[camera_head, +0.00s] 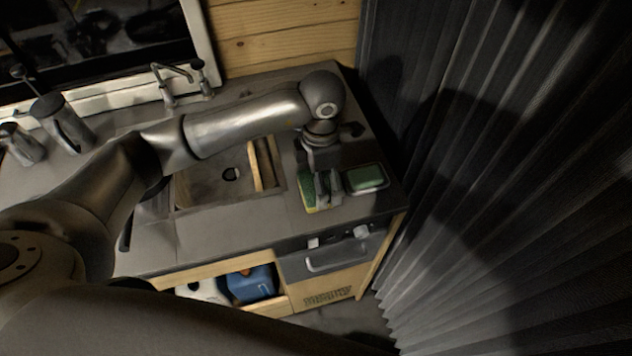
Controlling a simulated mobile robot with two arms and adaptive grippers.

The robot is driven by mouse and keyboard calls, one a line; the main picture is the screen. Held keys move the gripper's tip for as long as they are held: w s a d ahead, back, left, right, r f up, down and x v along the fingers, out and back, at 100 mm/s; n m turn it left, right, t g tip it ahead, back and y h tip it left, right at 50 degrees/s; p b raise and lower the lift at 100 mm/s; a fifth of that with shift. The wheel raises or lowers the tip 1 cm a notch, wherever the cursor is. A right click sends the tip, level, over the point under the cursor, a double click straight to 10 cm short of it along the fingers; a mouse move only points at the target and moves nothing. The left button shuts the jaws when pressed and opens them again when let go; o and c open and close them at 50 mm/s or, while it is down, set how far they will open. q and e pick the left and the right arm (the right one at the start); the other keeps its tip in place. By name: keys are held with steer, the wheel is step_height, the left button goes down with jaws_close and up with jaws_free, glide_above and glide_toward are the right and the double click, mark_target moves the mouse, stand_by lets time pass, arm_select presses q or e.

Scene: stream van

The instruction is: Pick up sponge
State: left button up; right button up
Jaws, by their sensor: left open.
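A green and yellow sponge (307,191) stands on the grey counter, to the right of the sink. My left gripper (321,184) reaches down over the counter at the sponge, with its jaws open. The fingers cover part of the sponge. I cannot tell whether the sponge lies fully between them or touches them. My right gripper is not in view.
A small dish (382,184) with a green block (363,177) sits just right of the gripper. The sink (208,185) is to the left, with a tap (170,75) behind it. A kettle-like jug (63,124) stands at left. A dark pleated curtain (510,150) hangs at right.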

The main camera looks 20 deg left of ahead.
arm_select(q)
steer(key=shift+s+f, duration=0.15)
steer(key=shift+f, duration=0.9)
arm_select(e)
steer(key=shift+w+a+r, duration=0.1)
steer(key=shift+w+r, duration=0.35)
arm_select(q)
steer(key=c, duration=0.5)
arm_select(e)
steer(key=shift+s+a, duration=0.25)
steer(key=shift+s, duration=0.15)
arm_select(q)
steer(key=shift+c, duration=0.2)
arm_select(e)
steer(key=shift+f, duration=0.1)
